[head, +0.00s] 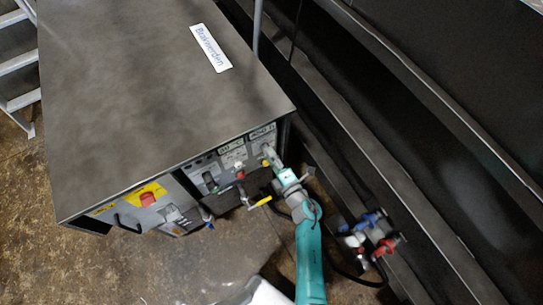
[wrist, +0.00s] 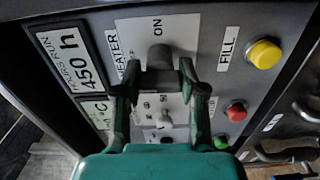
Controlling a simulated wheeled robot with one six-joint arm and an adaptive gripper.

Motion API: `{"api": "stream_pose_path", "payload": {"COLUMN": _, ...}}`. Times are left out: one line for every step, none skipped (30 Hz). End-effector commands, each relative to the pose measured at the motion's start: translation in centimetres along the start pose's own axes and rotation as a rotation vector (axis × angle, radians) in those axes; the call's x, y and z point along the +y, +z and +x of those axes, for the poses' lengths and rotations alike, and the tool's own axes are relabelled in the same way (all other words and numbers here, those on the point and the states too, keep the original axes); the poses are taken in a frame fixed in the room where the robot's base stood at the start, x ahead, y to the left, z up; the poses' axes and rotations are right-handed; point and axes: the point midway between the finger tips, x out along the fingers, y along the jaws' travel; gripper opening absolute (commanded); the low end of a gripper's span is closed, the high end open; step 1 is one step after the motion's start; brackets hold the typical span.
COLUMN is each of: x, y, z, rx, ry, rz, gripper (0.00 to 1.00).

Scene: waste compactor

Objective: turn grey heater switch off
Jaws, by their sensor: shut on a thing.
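The grey heater switch (wrist: 158,56) is a dark grey knob on the control panel in the wrist view. It sits beside a HEATER label (wrist: 115,44) and below the ON mark (wrist: 158,27). Part of another mark is hidden behind my left finger. My gripper (wrist: 160,78) is shut on the switch, with a green finger on each side of it. In the head view my gripper (head: 270,157) reaches the right end of the cabinet's front panel, and the switch itself is too small and covered to make out.
A yellow button (wrist: 263,54) by a FILL label, a red button (wrist: 236,111) and a green button (wrist: 221,142) lie right of my gripper. A small dial (wrist: 163,120) sits below. In the head view, a yellow-handled valve (head: 260,202) and dark rails (head: 365,140) are close to my arm.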

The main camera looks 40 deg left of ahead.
Motion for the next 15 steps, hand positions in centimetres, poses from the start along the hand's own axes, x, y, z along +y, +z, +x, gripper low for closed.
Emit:
{"api": "stream_pose_path", "payload": {"x": -0.08, "y": -0.04, "z": -0.03, "rx": 0.000, "ry": -0.001, "rz": -0.012, "gripper": 0.06}}
{"api": "stream_pose_path", "payload": {"x": -0.08, "y": -0.04, "z": -0.03, "rx": 0.000, "ry": -0.001, "rz": -0.019, "gripper": 0.06}}
{"api": "stream_pose_path", "payload": {"x": -0.08, "y": -0.04, "z": -0.04, "rx": 0.000, "ry": -0.001, "rz": -0.027, "gripper": 0.06}}
{"api": "stream_pose_path", "payload": {"x": -0.08, "y": -0.04, "z": -0.04, "rx": 0.000, "ry": -0.001, "rz": -0.031, "gripper": 0.06}}
{"api": "stream_pose_path", "payload": {"x": -0.08, "y": -0.04, "z": -0.04, "rx": 0.000, "ry": -0.001, "rz": -0.035, "gripper": 0.06}}
{"api": "stream_pose_path", "payload": {"x": -0.09, "y": -0.04, "z": -0.04, "rx": 0.000, "ry": -0.001, "rz": -0.040, "gripper": 0.06}}
{"api": "stream_pose_path", "payload": {"x": -0.09, "y": -0.04, "z": -0.04, "rx": 0.000, "ry": -0.001, "rz": -0.042, "gripper": 0.06}}
{"api": "stream_pose_path", "payload": {"x": -0.09, "y": -0.04, "z": -0.04, "rx": 0.000, "ry": -0.001, "rz": -0.044, "gripper": 0.06}}
{"api": "stream_pose_path", "payload": {"x": -0.09, "y": -0.04, "z": -0.04, "rx": 0.000, "ry": -0.001, "rz": -0.046, "gripper": 0.06}}
{"api": "stream_pose_path", "payload": {"x": -0.09, "y": -0.04, "z": -0.04, "rx": 0.000, "ry": -0.001, "rz": -0.047, "gripper": 0.06}}
{"api": "stream_pose_path", "payload": {"x": -0.10, "y": -0.04, "z": -0.04, "rx": 0.000, "ry": -0.002, "rz": -0.047, "gripper": 0.06}}
{"api": "stream_pose_path", "payload": {"x": -0.10, "y": -0.04, "z": -0.04, "rx": 0.000, "ry": -0.002, "rz": -0.047, "gripper": 0.06}}
{"api": "stream_pose_path", "payload": {"x": -0.10, "y": -0.04, "z": -0.04, "rx": 0.000, "ry": -0.002, "rz": -0.047, "gripper": 0.06}}
{"api": "stream_pose_path", "payload": {"x": -0.10, "y": -0.04, "z": -0.04, "rx": 0.000, "ry": -0.002, "rz": -0.047, "gripper": 0.06}}
{"api": "stream_pose_path", "payload": {"x": -0.10, "y": -0.05, "z": -0.04, "rx": 0.000, "ry": -0.002, "rz": -0.047, "gripper": 0.06}}
